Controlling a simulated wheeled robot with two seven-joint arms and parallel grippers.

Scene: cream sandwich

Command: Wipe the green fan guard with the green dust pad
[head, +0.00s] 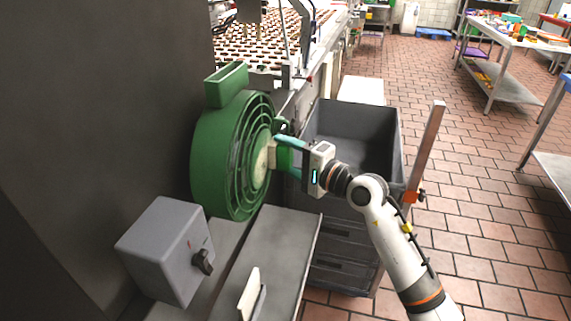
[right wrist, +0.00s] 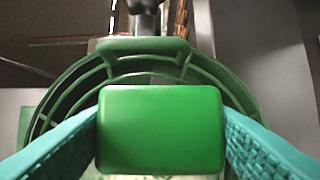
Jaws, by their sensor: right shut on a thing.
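The green fan guard (head: 226,160) is a round ringed cage with a handle on top, standing at the left of the head view. Its rings (right wrist: 205,75) also show behind the pad in the right wrist view. My right gripper (head: 287,157) is shut on the green dust pad (right wrist: 160,130), which sits between its two teal fingers. In the head view the pad (head: 284,157) is just right of the guard's pale centre, at its front face. I cannot tell whether the pad touches the guard. My left gripper is not in view.
A grey control box (head: 165,245) with a black knob stands below left of the guard. A dark grey bin (head: 350,130) is behind my right gripper. A conveyor (head: 262,40) with rows of biscuits lies at the back. Open tiled floor (head: 490,235) is at the right.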

